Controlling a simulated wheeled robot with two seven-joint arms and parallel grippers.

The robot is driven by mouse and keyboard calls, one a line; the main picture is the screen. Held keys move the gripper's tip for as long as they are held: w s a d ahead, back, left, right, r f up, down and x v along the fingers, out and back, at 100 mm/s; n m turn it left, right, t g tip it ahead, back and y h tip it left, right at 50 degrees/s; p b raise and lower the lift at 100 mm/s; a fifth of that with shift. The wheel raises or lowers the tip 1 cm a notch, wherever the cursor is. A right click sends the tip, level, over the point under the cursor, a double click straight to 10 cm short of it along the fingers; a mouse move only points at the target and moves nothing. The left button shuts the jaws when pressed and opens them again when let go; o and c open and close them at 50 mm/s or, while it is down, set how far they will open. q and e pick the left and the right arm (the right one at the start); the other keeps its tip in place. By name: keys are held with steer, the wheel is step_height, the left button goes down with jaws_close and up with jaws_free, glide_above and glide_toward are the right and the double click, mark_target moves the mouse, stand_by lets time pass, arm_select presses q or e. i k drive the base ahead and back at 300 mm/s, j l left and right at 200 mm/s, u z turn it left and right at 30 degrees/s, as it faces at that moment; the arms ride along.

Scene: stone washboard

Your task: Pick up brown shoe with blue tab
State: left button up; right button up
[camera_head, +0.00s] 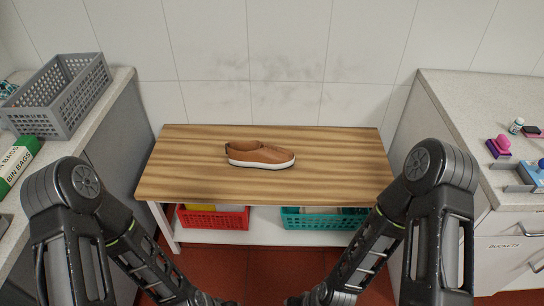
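A brown shoe (259,153) with a white sole lies on the wooden bench top, left of its middle and toward the back half. Its toe points right and its heel is at the left. A dark patch shows at the heel; a blue tab cannot be made out at this size. My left arm comes in from the lower left and my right arm from the lower right. Both arms reach down to the bottom edge near the middle, well in front of the shoe and apart from it. The fingertips of both grippers are out of the picture.
The bench top (330,178) is otherwise clear. A red basket (214,218) and a teal basket (318,220) stand on its lower shelf. Counters flank it, with a grey crate (62,98) and bin bags box (18,163) left, and small items right. A tiled wall stands behind.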

mark_target(254, 154)
steer(key=i+z, duration=0.4)
steer(key=i+j+z, duration=0.1)
steer(key=i+z, duration=0.35)
steer(key=i, duration=0.15)
